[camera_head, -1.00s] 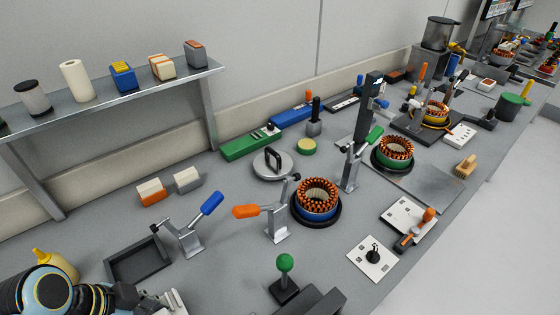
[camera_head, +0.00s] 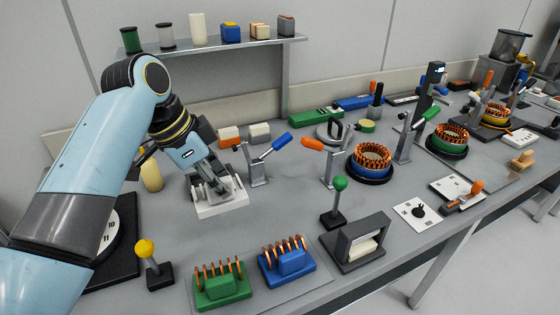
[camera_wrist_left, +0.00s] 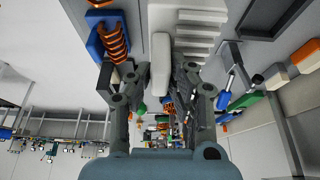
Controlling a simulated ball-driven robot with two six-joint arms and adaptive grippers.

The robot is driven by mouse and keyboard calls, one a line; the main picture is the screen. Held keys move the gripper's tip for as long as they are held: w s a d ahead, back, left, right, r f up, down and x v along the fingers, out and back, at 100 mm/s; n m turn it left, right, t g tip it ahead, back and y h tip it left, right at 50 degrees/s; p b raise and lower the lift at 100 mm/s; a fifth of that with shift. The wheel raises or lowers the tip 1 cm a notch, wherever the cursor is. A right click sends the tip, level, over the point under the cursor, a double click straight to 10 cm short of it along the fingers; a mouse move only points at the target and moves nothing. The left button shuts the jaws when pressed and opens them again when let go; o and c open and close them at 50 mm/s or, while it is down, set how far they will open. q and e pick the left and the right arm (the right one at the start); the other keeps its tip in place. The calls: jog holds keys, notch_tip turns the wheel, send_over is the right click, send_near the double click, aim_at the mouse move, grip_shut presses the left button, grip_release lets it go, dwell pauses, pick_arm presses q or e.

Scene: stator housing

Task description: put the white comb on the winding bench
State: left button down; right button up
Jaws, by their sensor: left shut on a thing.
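The white comb (camera_head: 222,209) has a pale body with a row of teeth, which also shows in the left wrist view (camera_wrist_left: 199,32). My left gripper (camera_head: 216,187) is shut on its pale upright grip (camera_wrist_left: 160,62), the fingers on either side. The comb is low over the grey bench (camera_head: 300,200), left of the blue-handled clamp. I cannot tell if it touches the bench. The gripper hides part of its top. My right gripper is out of view.
Green (camera_head: 220,286) and blue (camera_head: 287,262) coil blocks lie in front. A green-knobbed post (camera_head: 335,205) and dark frame (camera_head: 358,243) stand right of them. A yellow-knobbed post (camera_head: 152,262) is front left. The blue-handled clamp (camera_head: 259,168) stands close right. Bare bench lies between comb and coil blocks.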

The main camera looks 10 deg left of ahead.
pick_arm(q)
jog(key=shift+a+f, duration=0.45)
jog(key=shift+a, duration=0.2)
jog(key=s+a+f+p, duration=0.1)
jog(key=a+f, duration=0.2)
jog(key=s+a+f+p, duration=0.1)
jog(key=a+f, duration=0.2)
jog(key=s+a+f+p, duration=0.1)
jog(key=a+f, duration=0.2)
jog(key=shift+s+a+f, duration=0.25)
jog(key=shift+a+f, duration=0.1)
jog(key=shift+a, duration=0.05)
jog(key=shift+f, duration=0.25)
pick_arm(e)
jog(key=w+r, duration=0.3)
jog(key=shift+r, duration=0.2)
